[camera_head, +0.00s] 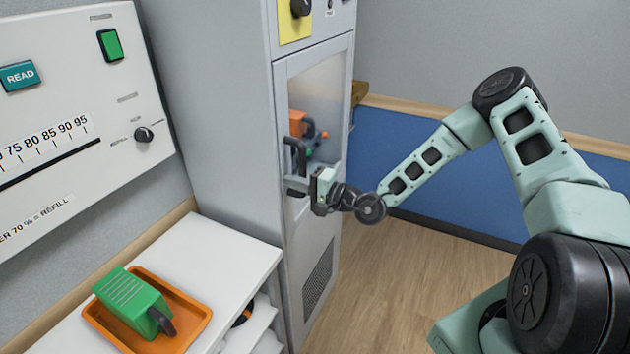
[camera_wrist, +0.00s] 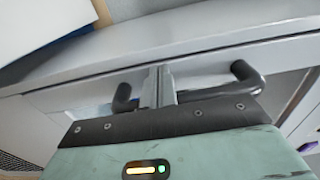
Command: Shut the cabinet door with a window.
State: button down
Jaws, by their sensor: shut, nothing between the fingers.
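The tall grey cabinet (camera_head: 235,110) has a door with a window (camera_head: 318,85) on its front. The door looks flush or nearly flush with the cabinet frame; I cannot tell whether a thin gap is left. A black bar handle (camera_head: 301,155) sits at the door's left side. My gripper (camera_head: 297,190) is shut and empty, low by the handle. In the wrist view the closed fingers (camera_wrist: 158,88) point at the door front, between the two visible ends of the handle (camera_wrist: 243,78). The handle's middle is hidden by my gripper; contact is unclear.
A white counter (camera_head: 225,262) at lower left bears an orange tray (camera_head: 185,297) with a green device (camera_head: 130,300). A white panel with a READ button (camera_head: 20,76) hangs at left. The wooden floor (camera_head: 420,265) right of the cabinet is clear.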

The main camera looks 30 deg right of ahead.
jog(key=shift+w+a+r+m+t+h+p, duration=0.2)
jog(key=shift+w+r+m+t+h, duration=0.1)
jog(key=shift+w, duration=0.25)
jog(key=shift+w+a+r+m+t+h+p, duration=0.1)
jog(key=shift+w+r+m+t+h+p, duration=0.15)
jog(key=shift+w, duration=0.25)
jog(key=shift+d+f, duration=0.1)
jog(key=shift+d, duration=0.15)
jog(key=b+v, duration=0.7)
jog(key=v, duration=1.1)
jog(key=shift+s+a, duration=0.25)
jog(key=shift+s, duration=0.2)
